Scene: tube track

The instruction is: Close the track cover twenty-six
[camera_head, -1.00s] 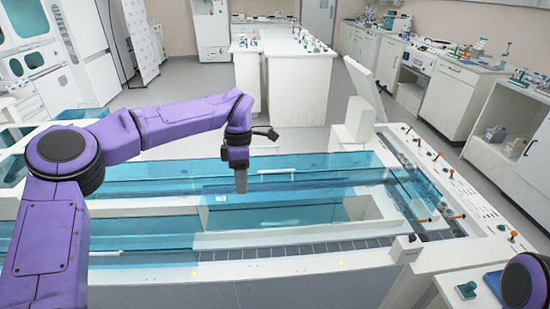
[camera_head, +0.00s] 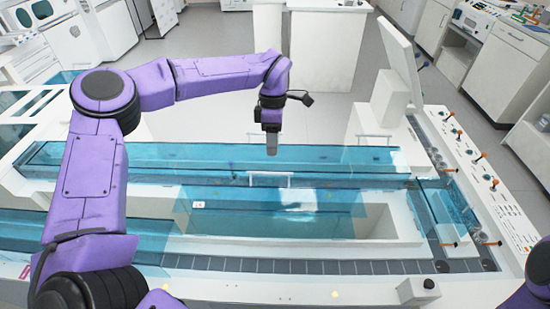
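Clear blue track covers run along the white tube track (camera_head: 300,300). The long back cover (camera_head: 130,155) spans the far lane. A clear panel with a white handle (camera_head: 270,178) stands over the middle of the track, above an open recess (camera_head: 385,228). Another white handle (camera_head: 375,138) shows farther back on the right. I cannot read a number twenty-six on any cover. My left gripper (camera_head: 271,150) points down just behind and above the middle handle, with no visible contact. Its fingers are seen edge-on, so their opening is unclear. My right gripper is out of view.
A white upright lid (camera_head: 399,55) stands at the track's right end. A panel with orange-tipped levers (camera_head: 485,180) runs down the right side. A dark slatted conveyor strip (camera_head: 300,266) lies along the front. White cabinets stand beyond, with clear floor between.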

